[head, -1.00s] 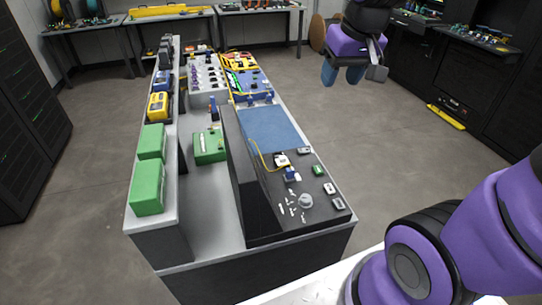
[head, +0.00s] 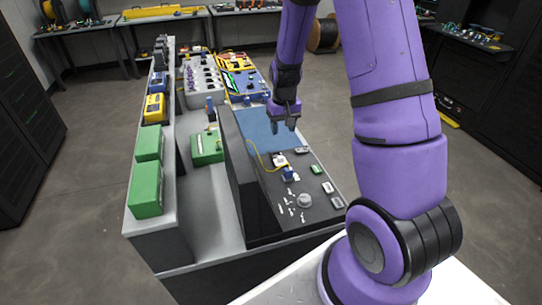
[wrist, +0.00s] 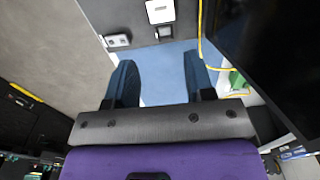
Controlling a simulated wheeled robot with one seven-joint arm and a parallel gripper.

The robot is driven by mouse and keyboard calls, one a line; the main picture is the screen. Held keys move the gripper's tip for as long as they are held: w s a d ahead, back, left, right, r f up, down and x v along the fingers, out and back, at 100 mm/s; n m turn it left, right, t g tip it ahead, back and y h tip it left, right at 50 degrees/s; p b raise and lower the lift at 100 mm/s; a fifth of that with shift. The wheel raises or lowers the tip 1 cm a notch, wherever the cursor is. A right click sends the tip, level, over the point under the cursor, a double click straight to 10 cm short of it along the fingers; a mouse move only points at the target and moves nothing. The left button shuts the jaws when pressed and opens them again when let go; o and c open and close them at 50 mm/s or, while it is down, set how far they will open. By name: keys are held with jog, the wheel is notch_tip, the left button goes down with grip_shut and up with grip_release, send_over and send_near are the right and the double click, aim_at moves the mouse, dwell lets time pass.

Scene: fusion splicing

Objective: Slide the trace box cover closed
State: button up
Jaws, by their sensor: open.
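My gripper (head: 283,125) is open and empty in the head view, pointing down above the blue mat and the back of the black work panel. In the wrist view its two blue fingers (wrist: 161,88) stand apart with blue mat between them. A white box (head: 280,160) with a yellow cable sits on the panel near the gripper. In the wrist view a white box (wrist: 160,12) lies ahead of the fingers, and a small grey box (wrist: 117,40) lies ahead to the left. I cannot tell which box is the trace box, or how its cover stands.
A tall black upright panel (head: 243,185) stands left of the work panel. A blue connector block (head: 288,174), small grey boxes (head: 328,187) and a round knob-like part (head: 304,200) lie on the panel. A yellow cable (wrist: 201,30) runs close to the right finger. Green boxes (head: 146,196) stand left.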

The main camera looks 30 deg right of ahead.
aim_at(281, 157)
jog(key=f, duration=1.2)
jog(key=shift+w+f, duration=0.3)
jog(key=shift+f, duration=0.05)
jog(key=shift+c, duration=0.2)
